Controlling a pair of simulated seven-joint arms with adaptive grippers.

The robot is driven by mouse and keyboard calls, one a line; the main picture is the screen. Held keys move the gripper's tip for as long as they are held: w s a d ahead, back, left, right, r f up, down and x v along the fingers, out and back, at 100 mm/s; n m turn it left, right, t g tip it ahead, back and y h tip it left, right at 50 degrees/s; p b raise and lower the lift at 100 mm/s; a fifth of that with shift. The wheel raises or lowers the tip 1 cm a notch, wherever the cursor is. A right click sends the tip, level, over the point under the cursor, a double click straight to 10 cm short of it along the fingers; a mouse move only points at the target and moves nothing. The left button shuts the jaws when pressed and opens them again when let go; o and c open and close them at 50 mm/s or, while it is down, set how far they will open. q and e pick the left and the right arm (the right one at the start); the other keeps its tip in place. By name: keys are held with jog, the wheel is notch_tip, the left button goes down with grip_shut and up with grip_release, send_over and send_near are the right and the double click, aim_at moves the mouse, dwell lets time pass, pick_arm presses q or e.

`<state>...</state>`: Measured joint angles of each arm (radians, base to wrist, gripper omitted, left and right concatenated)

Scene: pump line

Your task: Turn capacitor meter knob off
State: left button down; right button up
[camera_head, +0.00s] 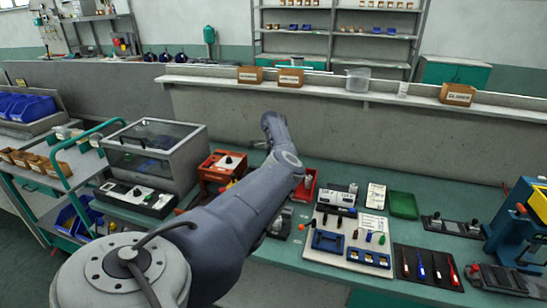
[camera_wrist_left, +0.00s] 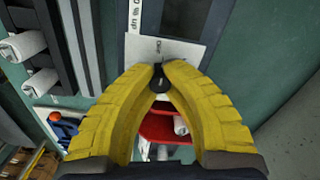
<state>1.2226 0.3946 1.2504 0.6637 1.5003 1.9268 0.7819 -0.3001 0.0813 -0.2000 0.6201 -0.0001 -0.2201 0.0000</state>
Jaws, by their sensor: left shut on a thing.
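The capacitor meter's pale front panel (camera_wrist_left: 177,52) shows in the left wrist view, with a dark area above and "OFF" lettering above the knob. The small black knob (camera_wrist_left: 158,77) sits between the tips of my left gripper (camera_wrist_left: 160,74). Its yellow fingers are shut on the knob, and their tips hide its sides. I cannot read the knob's exact pointer position. In the head view my left arm reaches over the bench and hides the gripper and the knob. My right gripper is in neither view.
A clear-lidded grey box (camera_head: 153,152) stands left of my arm. To the right are a white tool board (camera_head: 345,243), a green tray (camera_head: 403,205) and a black screwdriver mat (camera_head: 428,268). A red bin (camera_wrist_left: 160,127) lies below the knob.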

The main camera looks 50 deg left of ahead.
pick_arm(q)
jog(key=c, duration=1.2)
grip_release()
notch_tip(320, 180, up, 12)
